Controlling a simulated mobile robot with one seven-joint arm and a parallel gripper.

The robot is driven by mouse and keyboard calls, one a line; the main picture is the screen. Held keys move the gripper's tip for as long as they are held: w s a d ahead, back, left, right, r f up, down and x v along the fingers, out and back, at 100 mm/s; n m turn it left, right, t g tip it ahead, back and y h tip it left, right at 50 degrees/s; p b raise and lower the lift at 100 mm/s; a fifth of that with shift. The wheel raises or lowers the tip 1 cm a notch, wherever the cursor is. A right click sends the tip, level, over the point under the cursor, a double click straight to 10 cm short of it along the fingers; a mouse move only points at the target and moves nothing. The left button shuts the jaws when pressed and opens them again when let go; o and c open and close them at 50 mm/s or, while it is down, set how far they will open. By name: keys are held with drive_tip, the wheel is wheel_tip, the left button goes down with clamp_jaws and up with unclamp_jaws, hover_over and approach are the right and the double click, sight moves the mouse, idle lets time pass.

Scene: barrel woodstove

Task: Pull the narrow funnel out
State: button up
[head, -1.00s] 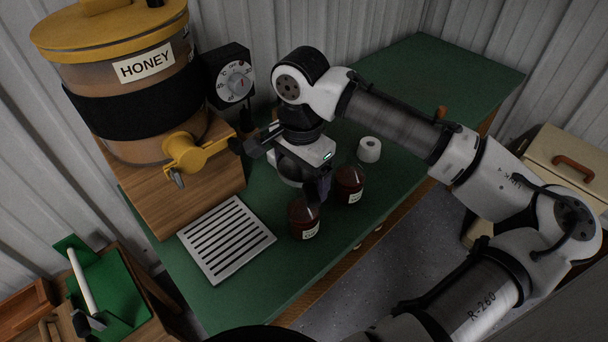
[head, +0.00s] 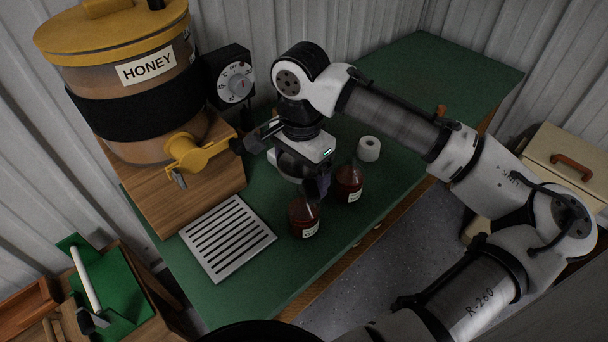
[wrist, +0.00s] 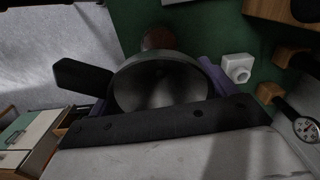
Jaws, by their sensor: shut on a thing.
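In the wrist view a grey metal funnel (wrist: 160,88) with a round open mouth and a black side handle (wrist: 82,76) sits between my purple fingers. My gripper (head: 318,188) is shut on it, beside and above two dark red jars. The nearer jar (head: 303,217) and the farther jar (head: 349,184) stand upright on the green bench. A reddish jar top (wrist: 158,38) shows just beyond the funnel's mouth in the wrist view. The funnel is mostly hidden by my wrist in the head view. I cannot tell whether its spout is inside a jar.
A honey tank (head: 130,85) with a yellow tap (head: 195,153) stands on a wooden block, left of my gripper. A slotted white grate (head: 228,238) lies in front. A white roll (head: 368,149) stands right of my gripper. The green bench (head: 440,75) is clear at the back right.

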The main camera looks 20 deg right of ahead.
drive_tip(key=shift+r+p, duration=1.2)
drive_tip(key=shift+r, duration=0.1)
drive_tip(key=shift+r+p, duration=1.45)
drive_tip(key=shift+r, duration=0.05)
drive_tip(key=shift+f, duration=0.15)
